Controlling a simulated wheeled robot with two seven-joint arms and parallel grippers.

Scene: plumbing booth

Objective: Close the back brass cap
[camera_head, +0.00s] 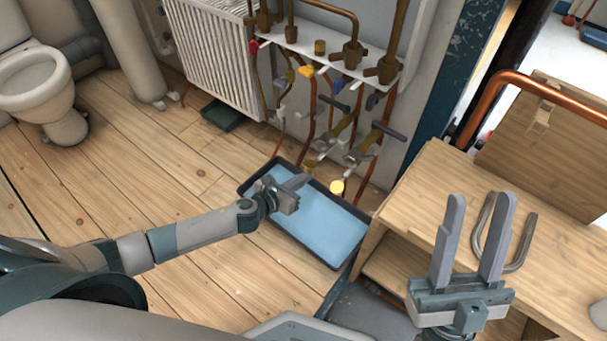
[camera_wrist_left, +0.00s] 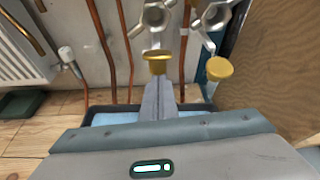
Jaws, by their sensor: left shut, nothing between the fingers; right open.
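Two brass caps show below the grey valve fittings at the wall. In the wrist view one cap (camera_wrist_left: 157,57) is straight ahead of my fingertips and is seen edge-on. The other cap (camera_wrist_left: 219,68) is to its right, its round face showing. In the head view the round yellow cap (camera_head: 337,187) hangs over the tray, and the other cap (camera_head: 310,164) is small and further left. My left gripper (camera_head: 303,181) is shut and empty, just beside the left cap; I cannot tell whether it touches it. My right gripper (camera_head: 483,205) is open and empty over the wooden bench.
A dark tray (camera_head: 352,262) with a blue inside lies on the floor under the valves. Copper pipes (camera_head: 313,108) run down the wall beside a white radiator (camera_head: 212,52). The wooden bench (camera_head: 420,190) bears a metal U-shaped piece (camera_head: 528,240). Open floor lies at left.

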